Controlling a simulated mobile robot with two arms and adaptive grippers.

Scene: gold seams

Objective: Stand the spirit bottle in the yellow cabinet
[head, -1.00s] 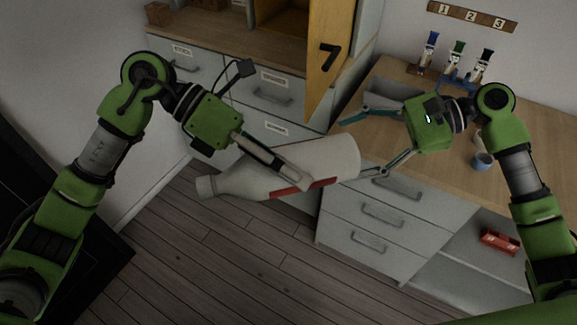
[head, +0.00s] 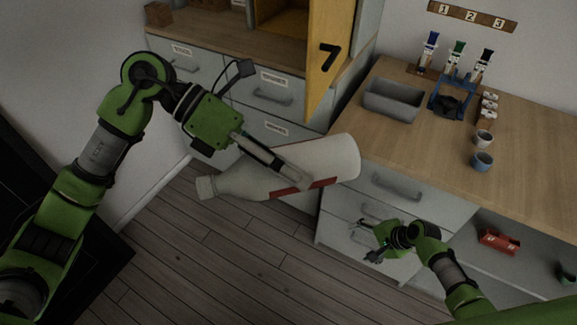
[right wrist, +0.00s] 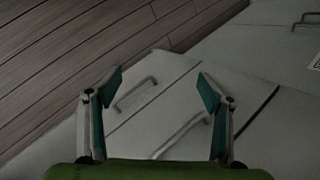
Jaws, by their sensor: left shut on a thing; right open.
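The spirit bottle (head: 325,160) is large and white with a red band, and lies nearly level in the air in the head view, its cap (head: 206,187) to the left. My left gripper (head: 302,182) is shut on the bottle's middle. My right gripper (head: 366,241) is open and empty, low in front of the drawers and apart from the bottle. The right wrist view shows its spread fingers (right wrist: 160,92) with drawer fronts beyond.
A red box (head: 499,241) lies on the lower shelf. The floor (head: 240,260) below the bottle is clear.

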